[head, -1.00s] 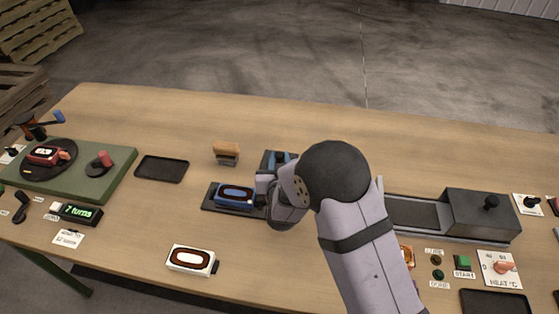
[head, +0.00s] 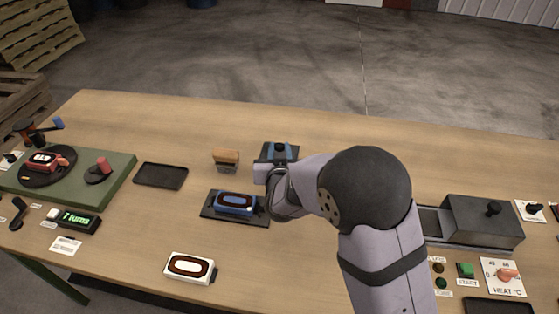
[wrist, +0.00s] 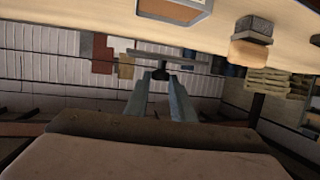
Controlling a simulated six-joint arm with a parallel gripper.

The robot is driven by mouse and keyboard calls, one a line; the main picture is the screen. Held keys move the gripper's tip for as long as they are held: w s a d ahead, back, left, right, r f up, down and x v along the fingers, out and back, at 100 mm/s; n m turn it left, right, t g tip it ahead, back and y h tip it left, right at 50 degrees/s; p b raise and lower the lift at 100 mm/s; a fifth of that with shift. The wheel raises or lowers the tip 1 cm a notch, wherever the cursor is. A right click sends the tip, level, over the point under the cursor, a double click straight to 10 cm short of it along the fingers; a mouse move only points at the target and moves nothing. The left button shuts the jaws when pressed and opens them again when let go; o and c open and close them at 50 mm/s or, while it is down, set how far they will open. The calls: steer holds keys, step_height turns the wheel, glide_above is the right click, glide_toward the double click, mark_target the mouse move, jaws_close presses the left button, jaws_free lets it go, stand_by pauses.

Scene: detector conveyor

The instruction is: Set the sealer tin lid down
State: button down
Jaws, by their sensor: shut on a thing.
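The sealer tin lid (head: 265,152) is a flat dark plate with a black knob (head: 279,147), at the middle of the table in the head view. My gripper (head: 280,151) is shut on the knob. In the wrist view, which looks upside down, the fingers (wrist: 160,80) pinch the knob, and the lid (wrist: 185,60) shows nearly edge-on and level, apart from the tabletop. An open grey-rimmed container (wrist: 175,10) with a tan inside lies on the table there, and it may be the tin. In the head view the lid and my gripper hide that area.
A brush with a wooden handle (head: 226,156) stands left of the lid. A blue device (head: 235,203) sits on a dark plate in front of it. A white device (head: 190,267) lies nearer. An empty black tray (head: 161,175) is at left, the conveyor's grey box (head: 480,220) at right. The table behind is clear.

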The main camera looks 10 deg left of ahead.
steer(key=shift+r, duration=1.85)
